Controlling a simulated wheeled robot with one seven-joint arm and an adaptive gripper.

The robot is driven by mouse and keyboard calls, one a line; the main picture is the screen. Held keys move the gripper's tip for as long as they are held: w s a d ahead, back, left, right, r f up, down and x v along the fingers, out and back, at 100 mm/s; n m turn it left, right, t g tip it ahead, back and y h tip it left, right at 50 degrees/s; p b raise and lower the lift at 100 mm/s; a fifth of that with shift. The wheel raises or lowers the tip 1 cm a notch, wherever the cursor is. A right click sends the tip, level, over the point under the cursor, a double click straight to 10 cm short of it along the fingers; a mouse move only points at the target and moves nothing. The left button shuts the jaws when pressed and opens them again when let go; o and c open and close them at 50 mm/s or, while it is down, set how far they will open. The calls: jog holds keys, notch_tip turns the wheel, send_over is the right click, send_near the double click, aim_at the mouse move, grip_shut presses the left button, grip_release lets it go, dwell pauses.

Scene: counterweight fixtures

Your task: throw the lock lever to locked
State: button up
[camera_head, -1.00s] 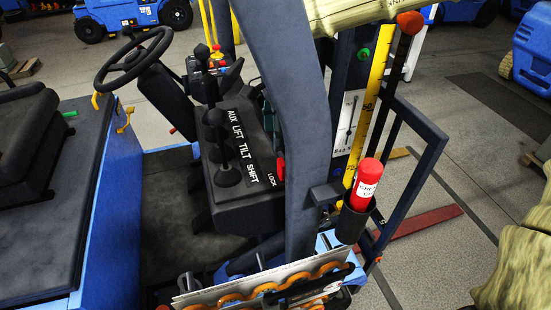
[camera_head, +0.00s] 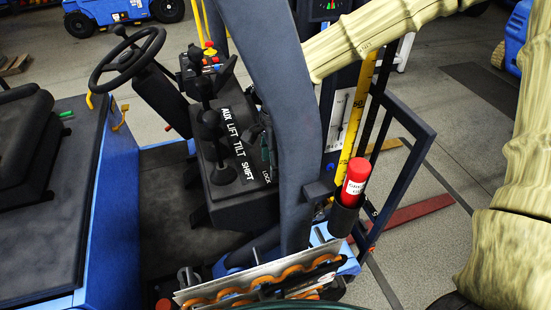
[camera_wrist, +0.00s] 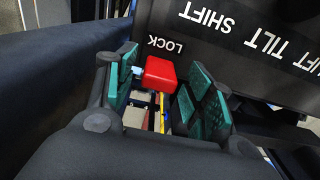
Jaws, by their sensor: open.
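The lock lever shows as a red block-shaped knob (camera_wrist: 160,73) in the wrist view, beside the white LOCK label (camera_wrist: 165,45) on the black console. My gripper (camera_wrist: 158,88) is open, with its green-padded fingers on either side of the red knob. The knob sits close to the left pad; whether they touch I cannot tell. In the head view my gripper (camera_head: 264,148) shows partly behind the dark post, just above the LOCK label (camera_head: 267,177). The red knob is hidden there.
A thick dark post (camera_head: 300,130) stands between the head camera and the console. Several tall black levers (camera_head: 210,125) rise left of my gripper, beside the AUX, LIFT, TILT and SHIFT lettering. A red cylinder (camera_head: 356,178) stands in a black holder right of the post.

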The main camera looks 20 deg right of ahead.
jog(key=c, duration=1)
jog(key=shift+a+h, duration=0.1)
jog(key=shift+h, duration=0.2)
jog(key=shift+a+h, duration=0.25)
jog(key=shift+h, duration=0.25)
jog(key=o, duration=1)
jog(key=shift+r, duration=0.1)
notch_tip(320, 180, up, 12)
jog(key=a, duration=0.1)
jog(key=shift+a, duration=0.3)
